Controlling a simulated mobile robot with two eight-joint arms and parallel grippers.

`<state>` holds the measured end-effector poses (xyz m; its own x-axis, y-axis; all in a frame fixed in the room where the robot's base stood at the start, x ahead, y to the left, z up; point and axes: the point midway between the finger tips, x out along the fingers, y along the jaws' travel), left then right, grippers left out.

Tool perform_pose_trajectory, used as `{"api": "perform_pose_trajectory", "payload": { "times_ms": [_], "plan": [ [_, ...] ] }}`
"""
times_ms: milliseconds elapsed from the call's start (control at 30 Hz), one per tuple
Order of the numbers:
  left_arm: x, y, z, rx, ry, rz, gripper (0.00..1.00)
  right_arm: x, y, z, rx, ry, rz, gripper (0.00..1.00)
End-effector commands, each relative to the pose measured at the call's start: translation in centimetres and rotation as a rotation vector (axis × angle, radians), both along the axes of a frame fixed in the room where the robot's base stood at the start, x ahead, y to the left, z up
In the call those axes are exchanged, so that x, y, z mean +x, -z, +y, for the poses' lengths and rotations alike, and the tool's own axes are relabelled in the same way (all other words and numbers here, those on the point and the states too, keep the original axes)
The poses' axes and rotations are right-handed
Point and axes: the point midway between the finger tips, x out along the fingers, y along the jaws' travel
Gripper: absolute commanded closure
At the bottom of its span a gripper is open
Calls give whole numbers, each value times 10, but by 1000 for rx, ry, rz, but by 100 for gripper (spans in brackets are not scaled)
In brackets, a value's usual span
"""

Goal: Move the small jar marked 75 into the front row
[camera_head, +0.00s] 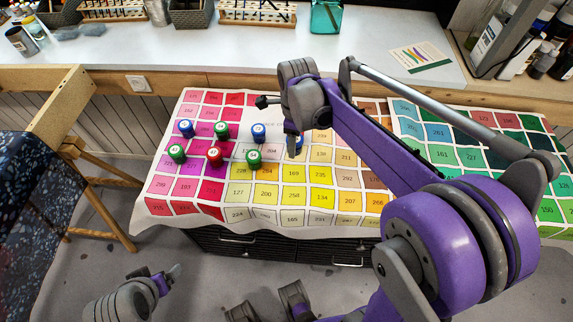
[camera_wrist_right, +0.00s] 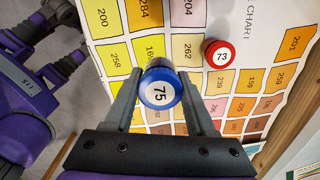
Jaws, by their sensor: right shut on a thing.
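The small jar marked 75 (camera_wrist_right: 160,88) is blue with a white number disc on top. It sits between the fingers of my right gripper (camera_wrist_right: 160,84) in the right wrist view. In the head view a bit of the blue jar (camera_head: 300,146) shows below the right gripper (camera_head: 293,138), right of the other jars; my arm partly hides it. I cannot tell whether it touches the chart. The front row holds a green jar (camera_head: 177,153), a red jar (camera_head: 214,156) and another green jar (camera_head: 254,158). My left gripper (camera_head: 162,278) hangs low, away from the table.
Behind the front row stand a blue jar (camera_head: 186,128), a green jar (camera_head: 221,130) and another blue jar (camera_head: 259,131). A red jar marked 73 (camera_wrist_right: 221,54) stands near jar 75. The colour chart (camera_head: 240,198) is clear in front. A wooden-framed chair (camera_head: 80,205) is at left.

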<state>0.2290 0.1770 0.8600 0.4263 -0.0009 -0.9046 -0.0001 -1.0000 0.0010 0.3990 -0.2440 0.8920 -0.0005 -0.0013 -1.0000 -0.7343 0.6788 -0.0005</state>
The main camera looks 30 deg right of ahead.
Motion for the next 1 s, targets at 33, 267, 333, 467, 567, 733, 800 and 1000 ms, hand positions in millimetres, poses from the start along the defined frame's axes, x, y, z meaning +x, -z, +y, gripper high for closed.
{"api": "perform_pose_trajectory", "payload": {
  "times_ms": [33,267,333,467,567,733,800,1000],
  "plan": [
    [0,2,0,0,0,1,14,0,11,0,0,0,0,100],
    [-1,6,0,0,0,2,14,0,49,0,0,0,0,100],
    [-1,7,0,0,0,2,14,0,53,0,0,0,0,100],
    [-1,8,0,0,0,3,14,0,65,0,0,0,0,100],
    [-1,10,0,0,0,3,14,0,80,0,0,0,0,100],
    [-2,11,0,0,0,4,14,0,91,0,0,0,0,100],
    [-2,11,0,0,0,4,14,0,91,0,0,0,0,100],
    [-2,14,0,0,0,5,14,0,94,0,0,0,0,100]
  ]
}}
